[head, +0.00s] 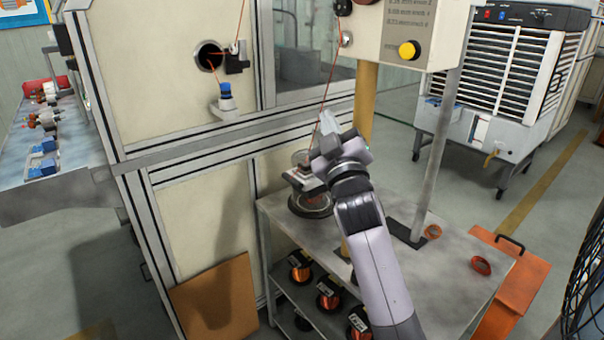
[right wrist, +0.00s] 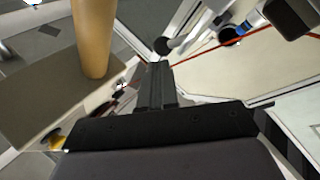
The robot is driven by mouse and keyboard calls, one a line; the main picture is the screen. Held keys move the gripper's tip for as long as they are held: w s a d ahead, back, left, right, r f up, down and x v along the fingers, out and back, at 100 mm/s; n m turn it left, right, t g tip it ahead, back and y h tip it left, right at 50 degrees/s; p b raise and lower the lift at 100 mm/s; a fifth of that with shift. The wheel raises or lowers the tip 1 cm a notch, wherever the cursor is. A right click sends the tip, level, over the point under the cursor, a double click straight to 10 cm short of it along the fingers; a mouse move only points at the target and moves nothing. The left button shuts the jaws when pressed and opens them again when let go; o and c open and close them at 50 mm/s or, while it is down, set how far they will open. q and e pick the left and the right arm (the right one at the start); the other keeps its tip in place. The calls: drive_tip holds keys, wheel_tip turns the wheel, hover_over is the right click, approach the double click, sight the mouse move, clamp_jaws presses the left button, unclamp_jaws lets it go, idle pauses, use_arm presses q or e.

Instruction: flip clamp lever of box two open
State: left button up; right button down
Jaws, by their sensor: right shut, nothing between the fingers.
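My right gripper (head: 328,125) is raised over the grey metal table, left of the tan post, with its fingers pointing up. In the right wrist view its dark fingers (right wrist: 157,85) are together and empty. A cream box (head: 410,30) with printed text and a yellow button sits on the post, above and right of the gripper. Small round dark and metal fittings (head: 346,39) are on its left side. I cannot tell which box is box two or make out its clamp lever. A red wire (head: 328,80) runs down close to the gripper. My left gripper is out of view.
A tall cream cabinet (head: 160,60) with metal framing stands left, with a wire hole and a blue-topped fitting (head: 226,95). The tan post (head: 362,105) and a grey post (head: 436,150) rise from the table (head: 440,280). Copper spools (head: 328,293) are on the shelf below.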

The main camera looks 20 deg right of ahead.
wheel_tip(320, 180, up, 20)
drive_tip(key=shift+s+r+p, duration=0.1)
drive_tip(key=shift+s+p, duration=0.05)
drive_tip(key=shift+p, duration=0.35)
idle(0.6)
